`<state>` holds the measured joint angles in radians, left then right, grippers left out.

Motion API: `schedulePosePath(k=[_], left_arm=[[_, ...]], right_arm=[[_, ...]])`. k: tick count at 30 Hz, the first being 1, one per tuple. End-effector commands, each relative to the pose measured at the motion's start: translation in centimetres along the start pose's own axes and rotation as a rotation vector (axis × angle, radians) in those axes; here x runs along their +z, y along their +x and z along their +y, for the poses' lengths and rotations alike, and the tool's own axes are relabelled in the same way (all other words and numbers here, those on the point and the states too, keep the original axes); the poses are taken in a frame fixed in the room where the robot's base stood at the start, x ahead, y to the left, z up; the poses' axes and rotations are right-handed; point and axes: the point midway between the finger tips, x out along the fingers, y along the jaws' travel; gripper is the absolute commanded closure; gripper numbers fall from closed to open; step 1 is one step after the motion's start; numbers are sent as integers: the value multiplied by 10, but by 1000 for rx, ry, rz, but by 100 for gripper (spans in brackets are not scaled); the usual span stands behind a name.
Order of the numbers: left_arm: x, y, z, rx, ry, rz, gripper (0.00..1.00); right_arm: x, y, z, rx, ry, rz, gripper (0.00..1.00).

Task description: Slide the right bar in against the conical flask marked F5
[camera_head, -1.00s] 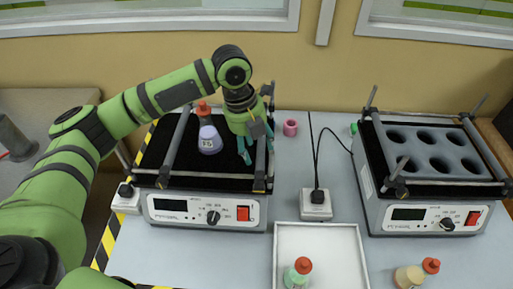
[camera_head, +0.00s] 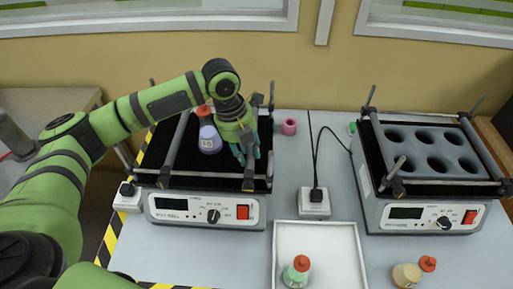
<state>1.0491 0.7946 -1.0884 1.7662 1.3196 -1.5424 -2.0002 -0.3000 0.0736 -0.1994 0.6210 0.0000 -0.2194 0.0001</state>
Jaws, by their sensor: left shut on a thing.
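The conical flask (camera_head: 209,139), with lilac contents, an orange-red cap and a small label too small to read, stands on the black platform of the left shaker (camera_head: 185,206). The shaker's left bar (camera_head: 176,140) runs front to back along the flask's left side. The right bar (camera_head: 250,176) is right of the flask, with a gap of black platform between them. My left gripper (camera_head: 246,152) is shut on the right bar from above and hides its middle. My right gripper is not in view.
The right shaker (camera_head: 428,218) carries a grey block with several round holes. A white tray (camera_head: 318,232) holds a capped green flask (camera_head: 297,270). A pink item (camera_head: 289,127) and a power socket (camera_head: 314,204) with black cables lie between the shakers.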

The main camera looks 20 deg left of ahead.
Motion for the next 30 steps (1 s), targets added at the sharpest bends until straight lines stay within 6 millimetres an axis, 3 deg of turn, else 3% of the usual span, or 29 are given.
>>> schedulePosePath(k=[3,9,20,21,22,30], left_arm=[[0,-10,34,9,-9,1,97],[-1,-15,67,7,-6,1,97],[0,-15,71,5,-1,-1,97],[0,-15,71,5,-1,-1,52],[0,-15,71,5,-1,-1,44],[0,-15,71,5,-1,-1,44]], right_arm=[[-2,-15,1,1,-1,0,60],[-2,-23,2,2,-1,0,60],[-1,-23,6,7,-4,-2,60],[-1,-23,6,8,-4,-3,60],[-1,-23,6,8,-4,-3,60],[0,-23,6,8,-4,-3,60]])
